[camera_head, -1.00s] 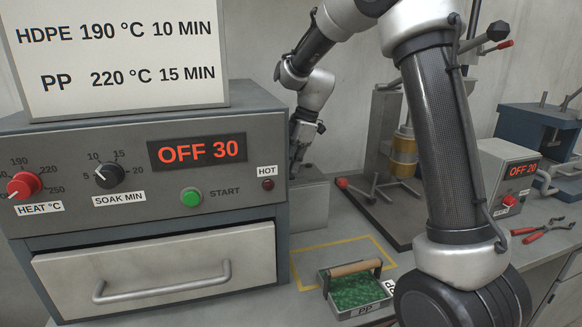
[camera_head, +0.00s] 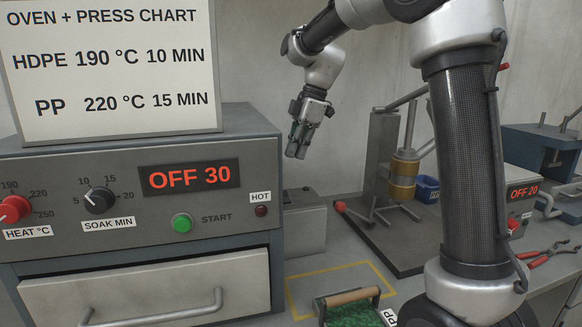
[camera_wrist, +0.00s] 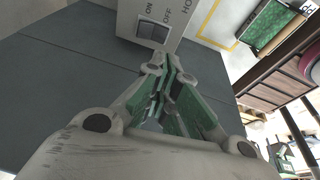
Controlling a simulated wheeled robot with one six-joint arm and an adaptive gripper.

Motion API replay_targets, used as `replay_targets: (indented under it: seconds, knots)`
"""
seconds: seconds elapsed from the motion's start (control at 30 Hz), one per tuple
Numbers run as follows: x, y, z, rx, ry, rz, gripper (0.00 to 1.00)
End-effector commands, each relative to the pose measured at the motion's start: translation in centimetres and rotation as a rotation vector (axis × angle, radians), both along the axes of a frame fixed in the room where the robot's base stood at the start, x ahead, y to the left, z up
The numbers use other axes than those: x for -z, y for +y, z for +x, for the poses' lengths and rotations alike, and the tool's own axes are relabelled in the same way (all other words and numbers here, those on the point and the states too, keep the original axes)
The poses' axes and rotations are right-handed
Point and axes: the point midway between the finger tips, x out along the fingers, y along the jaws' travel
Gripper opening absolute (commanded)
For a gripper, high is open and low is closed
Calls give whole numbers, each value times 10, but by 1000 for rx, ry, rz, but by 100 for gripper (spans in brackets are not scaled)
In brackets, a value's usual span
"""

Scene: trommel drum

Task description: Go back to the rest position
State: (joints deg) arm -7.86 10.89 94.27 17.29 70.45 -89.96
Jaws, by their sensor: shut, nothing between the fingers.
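My gripper (camera_head: 297,152) is raised in the air to the right of the oven, above a low grey box (camera_head: 304,222), with its fingers pointing down. It is shut and empty. In the wrist view the fingers (camera_wrist: 168,78) are together, with the ON/OFF switch (camera_wrist: 153,32) of a light grey box beyond them. My arm runs from the gripper up past the top edge of the head view and down its right side.
The oven (camera_head: 200,245) with closed drawer and display "OFF 30" fills the left. A tray of green granules labelled PP (camera_head: 352,312) stands by a yellow outline. A press (camera_head: 385,180), a second "OFF 20" unit (camera_head: 524,192) and red pliers (camera_head: 548,255) are at right.

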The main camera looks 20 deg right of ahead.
Motion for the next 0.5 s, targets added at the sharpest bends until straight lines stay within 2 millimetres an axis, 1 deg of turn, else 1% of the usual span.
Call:
replay_targets:
  seconds: [0.03,0.1,0.2,0.5]
  knots:
    - [-6,-2,-1,0,-1,0,0]
    - [-11,-4,-2,1,-1,0,0]
    - [-15,-5,-4,1,0,0,0]
    - [-15,-5,-4,1,1,0,0]
